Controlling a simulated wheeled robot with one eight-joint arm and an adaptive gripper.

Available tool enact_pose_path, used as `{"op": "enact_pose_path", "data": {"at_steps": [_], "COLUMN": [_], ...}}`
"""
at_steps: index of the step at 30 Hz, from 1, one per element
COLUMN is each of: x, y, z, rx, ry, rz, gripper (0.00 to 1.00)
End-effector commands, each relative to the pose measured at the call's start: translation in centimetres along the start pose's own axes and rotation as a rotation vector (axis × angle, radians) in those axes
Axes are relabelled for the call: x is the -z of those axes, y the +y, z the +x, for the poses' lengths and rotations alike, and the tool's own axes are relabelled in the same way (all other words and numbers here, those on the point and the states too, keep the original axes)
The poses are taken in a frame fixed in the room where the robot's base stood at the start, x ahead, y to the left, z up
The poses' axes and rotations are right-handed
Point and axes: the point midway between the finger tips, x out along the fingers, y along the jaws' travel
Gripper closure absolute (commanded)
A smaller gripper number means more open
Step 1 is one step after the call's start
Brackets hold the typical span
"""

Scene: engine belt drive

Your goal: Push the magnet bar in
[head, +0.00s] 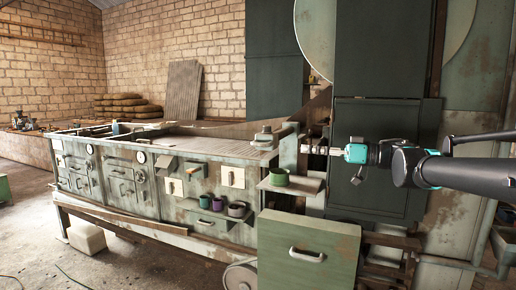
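My arm comes in from the right edge, and my gripper (318,150) points left at the near right end of the long green machine bench (215,151). Its pale tip is close to a small upright block (289,152) at that end. I cannot tell whether they touch. The fingers are too small to show whether they are open or shut. I cannot make out the magnet bar for certain; it may be small or hidden near my gripper.
A green cup (279,177) stands on a small shelf below my gripper, and several cups stand on a lower ledge. A green drawer front (308,250) with a white handle is below. A tall dark cabinet (378,60) stands behind my arm.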

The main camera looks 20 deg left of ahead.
Motion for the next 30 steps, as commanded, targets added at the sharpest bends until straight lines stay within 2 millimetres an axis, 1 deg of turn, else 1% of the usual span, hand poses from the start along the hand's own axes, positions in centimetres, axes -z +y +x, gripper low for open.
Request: {"op": "enact_pose_path", "data": {"at_steps": [5, 21, 24, 30], "x": [0.0, 0.0, 0.0, 0.0], "y": [-0.1, -0.2, -0.2, -0.1], "z": [2.1, 12.6, 14.3, 16.5], "rx": [0.005, 0.004, 0.004, 0.002], "ry": [-0.001, -0.001, -0.001, 0.000], "rz": [0.000, -0.001, -0.001, -0.001], "gripper": [0.78, 0.78, 0.78, 0.78]}}
